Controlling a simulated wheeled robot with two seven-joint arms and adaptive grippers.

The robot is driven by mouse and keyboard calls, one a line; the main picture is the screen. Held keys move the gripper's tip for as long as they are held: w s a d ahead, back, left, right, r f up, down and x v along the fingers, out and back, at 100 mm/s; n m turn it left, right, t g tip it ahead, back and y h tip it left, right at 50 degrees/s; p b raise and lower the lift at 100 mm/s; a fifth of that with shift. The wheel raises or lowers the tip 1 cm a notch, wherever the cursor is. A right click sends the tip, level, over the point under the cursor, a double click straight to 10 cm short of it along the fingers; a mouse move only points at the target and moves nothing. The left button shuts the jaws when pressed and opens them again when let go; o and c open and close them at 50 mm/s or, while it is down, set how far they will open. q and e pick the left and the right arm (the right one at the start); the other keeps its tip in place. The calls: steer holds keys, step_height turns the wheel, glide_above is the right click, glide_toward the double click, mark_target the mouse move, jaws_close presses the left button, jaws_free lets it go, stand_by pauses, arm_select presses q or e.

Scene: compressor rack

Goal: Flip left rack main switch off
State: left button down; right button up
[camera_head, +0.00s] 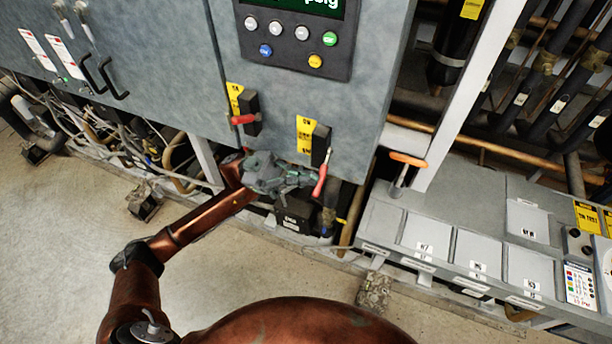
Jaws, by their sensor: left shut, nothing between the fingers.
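Two switches with black bodies and red handles sit low on the grey cabinet front (170,70). The left switch (250,112) has its red handle pointing left, about level, beside a yellow label. The right switch (320,146) has its red handle (320,181) hanging down, slightly tilted, beside another yellow label. My left gripper (308,178) is shut and empty, its fingertips just left of the right switch's handle. I cannot tell whether they touch it. My right gripper is not in view.
A display panel with several round buttons (300,34) is above the switches. Black door handles (104,78) are at the left. Pipes and cables run under the cabinet. A grey box row (465,250) with an orange-handled lever (408,160) stands at the right. Open floor lies in front.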

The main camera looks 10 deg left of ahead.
arm_select(q)
steer(key=shift+w+f, duration=0.25)
steer(key=shift+f, duration=0.35)
steer(key=shift+d+f+b, duration=0.1)
steer(key=shift+f+b, duration=0.1)
steer(key=shift+b, duration=0.1)
steer(key=v, duration=1.2)
steer(key=shift+r, duration=0.25)
